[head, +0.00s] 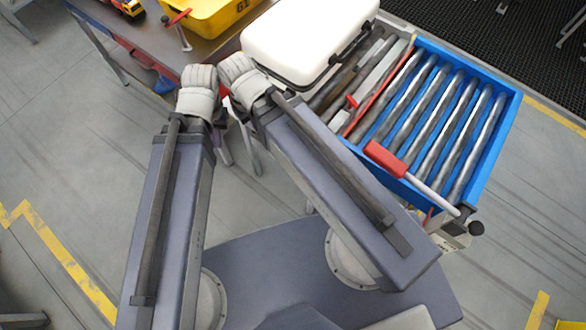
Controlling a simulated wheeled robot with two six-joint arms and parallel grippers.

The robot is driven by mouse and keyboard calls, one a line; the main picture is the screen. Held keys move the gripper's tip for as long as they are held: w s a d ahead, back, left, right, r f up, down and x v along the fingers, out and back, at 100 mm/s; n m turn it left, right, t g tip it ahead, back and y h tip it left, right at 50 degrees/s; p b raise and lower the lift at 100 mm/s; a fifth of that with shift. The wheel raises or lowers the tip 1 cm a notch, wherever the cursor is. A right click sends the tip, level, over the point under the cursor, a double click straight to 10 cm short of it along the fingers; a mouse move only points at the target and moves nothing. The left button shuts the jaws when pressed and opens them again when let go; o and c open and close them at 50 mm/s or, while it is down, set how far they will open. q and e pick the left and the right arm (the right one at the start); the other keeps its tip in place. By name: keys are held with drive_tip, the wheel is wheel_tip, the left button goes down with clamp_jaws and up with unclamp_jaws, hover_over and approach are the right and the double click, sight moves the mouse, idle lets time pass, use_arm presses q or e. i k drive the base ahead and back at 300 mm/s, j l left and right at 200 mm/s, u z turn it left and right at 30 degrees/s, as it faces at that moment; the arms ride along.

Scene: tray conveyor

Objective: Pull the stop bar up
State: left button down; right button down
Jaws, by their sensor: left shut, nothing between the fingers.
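A thin red bar (386,88) lies across the roller conveyor (516,98) in its blue frame, beside a grey strip with a small red grip (352,102). Which piece is the stop bar is not certain from this view. A lever with a red handle (386,160) and a grey rod lies over the near edge of the conveyor. My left gripper (199,73) is shut and empty, left of the conveyor. My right gripper (234,64) is beside it, close to the white case; its fingers are too unclear to judge. Neither gripper touches the bar or lever.
A white case (305,35) sits at the conveyor's left end. A yellow bin (212,14), a red-tipped lever (180,17) and a toy truck (127,6) are on the table at upper left.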

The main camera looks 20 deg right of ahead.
sight(358, 119)
drive_tip(key=u, duration=0.4)
drive_tip(key=k+j+u, duration=0.1)
drive_tip(key=u, duration=0.35)
drive_tip(key=j+u, duration=0.15)
drive_tip(key=u, duration=0.25)
drive_tip(key=k+j+u, duration=0.1)
drive_tip(key=u, duration=0.35)
drive_tip(key=j+u, duration=0.1)
drive_tip(key=u, duration=0.3)
drive_tip(key=j+u, duration=0.1)
drive_tip(key=u, duration=0.35)
drive_tip(key=j+u, duration=0.1)
drive_tip(key=j, duration=0.3)
drive_tip(key=z, duration=0.5)
drive_tip(key=k+j+z, duration=0.1)
drive_tip(key=z, duration=0.85)
drive_tip(key=k+z, duration=0.1)
drive_tip(key=z, duration=0.85)
drive_tip(key=k+l+z, duration=0.1)
drive_tip(key=z, duration=0.85)
drive_tip(key=k+l+z, duration=0.1)
drive_tip(key=z, duration=0.35)
